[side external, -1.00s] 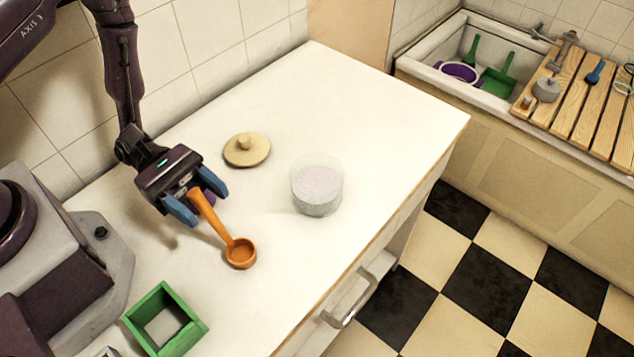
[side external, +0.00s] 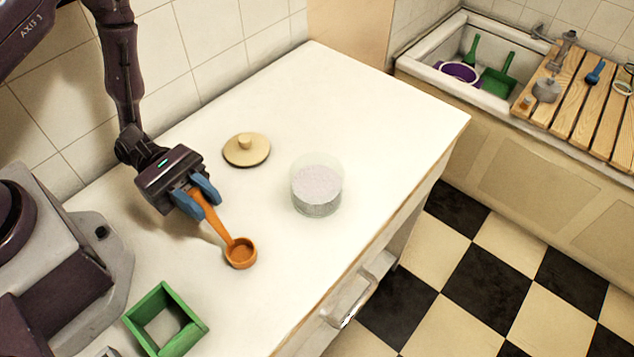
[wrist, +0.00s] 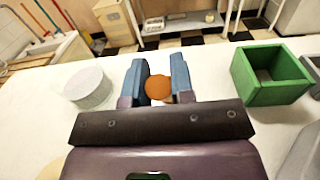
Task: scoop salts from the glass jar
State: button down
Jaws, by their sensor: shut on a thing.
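The glass jar (side external: 317,187) stands open on the white counter, filled near the top with pale salts. It also shows at the left in the wrist view (wrist: 88,88). An orange scoop (side external: 239,252) has its round bowl low at the counter and its handle slanting up to my gripper (side external: 206,196). My blue fingers are shut on the handle, left of the jar. In the wrist view the scoop's bowl (wrist: 158,88) shows between the fingers; whether it touches the counter I cannot tell. The scoop's bowl looks empty.
A tan knobbed lid (side external: 246,150) lies on the counter behind the scoop. A green square open box (side external: 186,340) stands at the front left. The counter between scoop and jar is clear. A sink (side external: 425,65) and slatted wooden board (side external: 570,115) are far right.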

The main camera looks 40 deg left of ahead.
jog(key=shift+r, duration=5)
jog(key=w+d+r+y, duration=0.1)
jog(key=w+d+r, duration=0.1)
jog(key=w, duration=0.6)
jog(key=w+d+r+g+y, duration=0.1)
jog(key=w+d+r+y, duration=0.1)
jog(key=w, duration=0.7)
jog(key=shift+d+m, duration=0.3)
jog(key=shift+d, duration=0.25)
